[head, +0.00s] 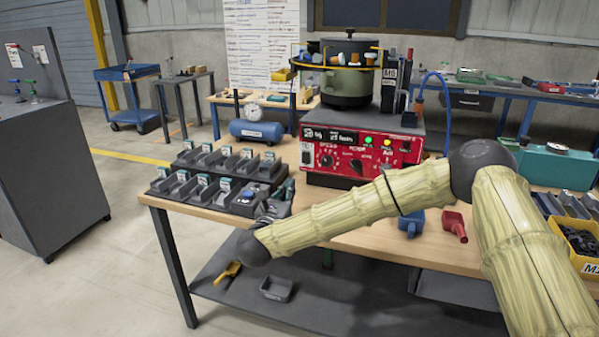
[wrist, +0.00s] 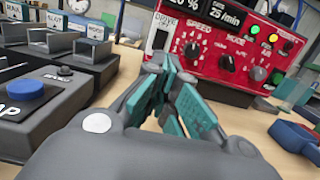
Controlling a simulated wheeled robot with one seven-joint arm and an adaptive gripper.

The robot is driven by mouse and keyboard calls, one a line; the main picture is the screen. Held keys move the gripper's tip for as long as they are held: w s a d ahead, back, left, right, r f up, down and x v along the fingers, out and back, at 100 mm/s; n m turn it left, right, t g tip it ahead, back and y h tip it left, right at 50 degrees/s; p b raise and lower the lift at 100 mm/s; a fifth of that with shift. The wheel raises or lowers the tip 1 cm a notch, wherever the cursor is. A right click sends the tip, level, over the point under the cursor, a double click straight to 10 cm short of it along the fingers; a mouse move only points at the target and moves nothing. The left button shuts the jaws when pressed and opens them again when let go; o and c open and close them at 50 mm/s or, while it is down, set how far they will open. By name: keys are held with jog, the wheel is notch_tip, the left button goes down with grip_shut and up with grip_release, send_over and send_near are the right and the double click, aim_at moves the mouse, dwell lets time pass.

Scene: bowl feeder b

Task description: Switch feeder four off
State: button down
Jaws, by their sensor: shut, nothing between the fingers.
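The bowl feeder's red control panel (head: 362,150) stands on the bench, with a dark bowl (head: 347,88) above it. In the wrist view the panel (wrist: 225,72) has a lit display, SPEED and MODE knobs and several coloured lamps or buttons. A white plate with a small switch (wrist: 161,40) is at the panel's left end; its lower part is hidden behind my fingers, so its position is unclear. My gripper (head: 277,203) is shut and empty, left of the panel. In the wrist view its fingertips (wrist: 166,62) point toward the switch plate; contact cannot be told. No feeder number four is readable.
Black labelled bins (head: 205,175) stand left of the panel. A box with a blue button (wrist: 27,96) is close on my gripper's left. Blue (head: 411,222) and red (head: 454,226) scoops lie at right. A blue hose (head: 443,100) rises beside the feeder.

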aim_at(306, 159)
jog(key=x, duration=1.3)
jog(key=shift+w+d+r, duration=0.15)
jog(key=shift+w+d, duration=0.05)
jog(key=shift+w, duration=0.1)
